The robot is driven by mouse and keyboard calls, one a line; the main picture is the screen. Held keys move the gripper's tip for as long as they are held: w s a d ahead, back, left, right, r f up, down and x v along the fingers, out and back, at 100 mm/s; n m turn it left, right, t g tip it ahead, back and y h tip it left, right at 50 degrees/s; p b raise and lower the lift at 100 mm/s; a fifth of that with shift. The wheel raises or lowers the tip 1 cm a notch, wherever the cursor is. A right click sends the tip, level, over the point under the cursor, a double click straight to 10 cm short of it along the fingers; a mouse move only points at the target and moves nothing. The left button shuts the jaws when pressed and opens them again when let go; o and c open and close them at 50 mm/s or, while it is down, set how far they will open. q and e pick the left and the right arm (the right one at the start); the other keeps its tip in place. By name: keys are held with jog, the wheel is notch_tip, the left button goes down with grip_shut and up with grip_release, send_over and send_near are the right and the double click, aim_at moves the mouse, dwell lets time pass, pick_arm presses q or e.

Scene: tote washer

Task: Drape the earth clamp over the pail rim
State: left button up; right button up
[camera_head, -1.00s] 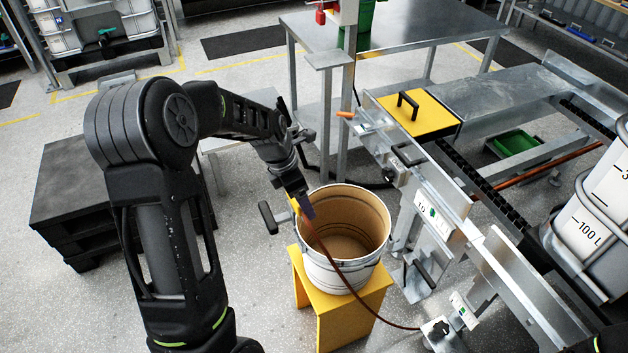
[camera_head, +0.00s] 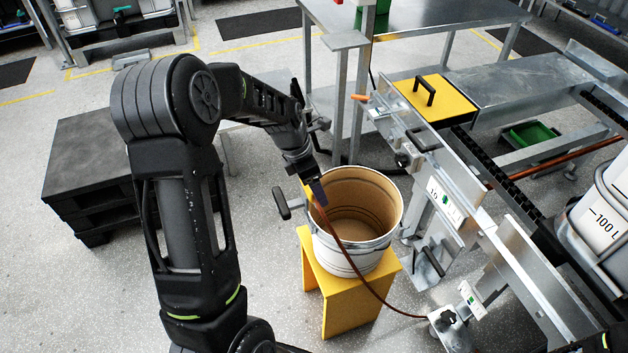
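The white pail (camera_head: 345,258) stands upright with its tan inside facing up. The small earth clamp (camera_head: 318,192), dark with a red-brown cable, is at the pail's left rim. Whether its jaws straddle the rim or only lie beside it is unclear. My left gripper (camera_head: 311,184) points down at this rim, directly at the clamp. Its fingertips are small and overlap the clamp and a yellow piece, so its grip is unclear. My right gripper is out of view.
The pail rests on a yellow stand (camera_head: 350,306). A black grip (camera_head: 282,203) sticks out left of the pail. The metal conveyor frame (camera_head: 452,200) stands close on the right.

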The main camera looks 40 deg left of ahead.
pick_arm(q)
jog(key=shift+f+b, duration=0.6)
jog(key=shift+f, duration=0.7)
jog(key=shift+f, duration=0.35)
jog(key=shift+f, duration=0.15)
jog(key=shift+f+b, duration=0.85)
jog(key=shift+f, duration=0.25)
jog(key=shift+f, duration=0.15)
jog(key=shift+f, duration=0.35)
jog(key=shift+f+b, duration=0.75)
jog(key=shift+f, duration=0.15)
